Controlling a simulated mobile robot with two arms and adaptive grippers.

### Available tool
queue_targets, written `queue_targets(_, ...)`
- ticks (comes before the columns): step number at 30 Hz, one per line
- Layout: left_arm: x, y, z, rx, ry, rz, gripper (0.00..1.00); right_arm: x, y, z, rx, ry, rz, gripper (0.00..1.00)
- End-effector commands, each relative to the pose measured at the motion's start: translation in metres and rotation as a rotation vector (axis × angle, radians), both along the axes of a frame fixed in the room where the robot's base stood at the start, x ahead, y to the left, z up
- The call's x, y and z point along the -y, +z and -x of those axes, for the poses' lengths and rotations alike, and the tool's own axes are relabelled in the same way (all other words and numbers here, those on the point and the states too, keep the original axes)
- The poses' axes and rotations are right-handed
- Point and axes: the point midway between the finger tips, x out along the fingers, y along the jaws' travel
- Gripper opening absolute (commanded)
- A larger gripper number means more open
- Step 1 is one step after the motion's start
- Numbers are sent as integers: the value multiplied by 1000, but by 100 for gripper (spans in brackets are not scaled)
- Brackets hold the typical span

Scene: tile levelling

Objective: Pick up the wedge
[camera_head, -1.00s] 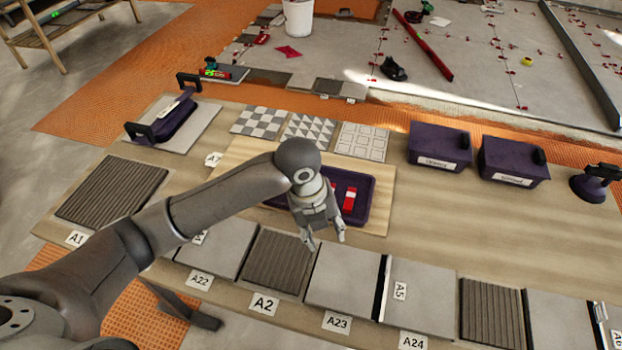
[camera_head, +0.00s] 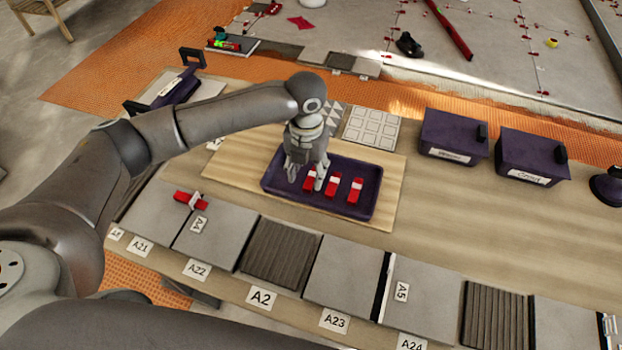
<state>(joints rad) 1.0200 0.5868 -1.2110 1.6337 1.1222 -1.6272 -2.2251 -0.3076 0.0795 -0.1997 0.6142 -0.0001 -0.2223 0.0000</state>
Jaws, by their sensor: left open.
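Several red wedges with white bands are in view. Three lie in a dark purple tray: a left one (camera_head: 309,184), a middle one (camera_head: 332,185) and a right one (camera_head: 355,190). The tray (camera_head: 325,204) sits on a light wooden board (camera_head: 391,183). My left gripper (camera_head: 306,181) is open, pointing down over the tray's left part, with its fingers around or just above the left wedge. I cannot tell whether they touch it. Another red piece with a white clip (camera_head: 190,200) lies at the tiles near the A4 label. My right gripper is out of view.
Grey and ribbed tiles (camera_head: 345,268) line the table's front edge. Two lidded purple boxes (camera_head: 453,137) (camera_head: 531,157) stand at the right back. A patterned tile (camera_head: 372,128) lies behind the tray.

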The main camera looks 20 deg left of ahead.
Motion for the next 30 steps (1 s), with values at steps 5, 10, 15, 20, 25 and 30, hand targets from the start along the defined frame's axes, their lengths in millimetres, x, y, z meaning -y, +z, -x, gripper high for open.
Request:
queue_targets(5, 1, -26, -1, -4, 1, -1, 45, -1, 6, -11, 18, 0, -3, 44)
queue_targets(10, 1, -45, -2, -1, 0, 0, 45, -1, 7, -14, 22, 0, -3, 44)
queue_targets(15, 1, -48, -2, 1, -1, 0, 45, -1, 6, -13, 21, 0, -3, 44)
queue_targets(20, 1, -48, -2, 1, -1, 0, 37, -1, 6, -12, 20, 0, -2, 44)
queue_targets(25, 1, -48, -2, 1, 0, 0, 15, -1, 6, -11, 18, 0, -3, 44)
queue_targets(30, 1, -48, -2, 1, 0, 0, 8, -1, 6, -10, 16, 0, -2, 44)
